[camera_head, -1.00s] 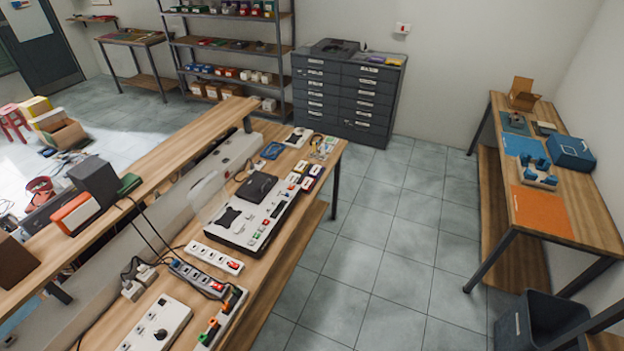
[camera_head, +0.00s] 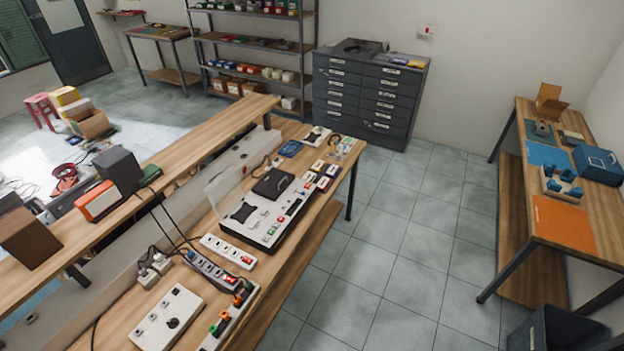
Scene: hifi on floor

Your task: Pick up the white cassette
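Several small cassettes lie in a cluster on the wooden workbench (camera_head: 318,238), by the far right corner of a white cassette deck (camera_head: 262,226) with its clear lid raised. One pale cassette (camera_head: 318,165) is at the back of the cluster. Neither of my grippers is in view.
A black box (camera_head: 272,184) sits on the deck. Power strips (camera_head: 228,251) and a white switch panel (camera_head: 167,319) lie nearer on the bench. A raised shelf (camera_head: 180,158) runs along its left. Tiled floor (camera_head: 400,230) is clear to the right, before a side table (camera_head: 520,150).

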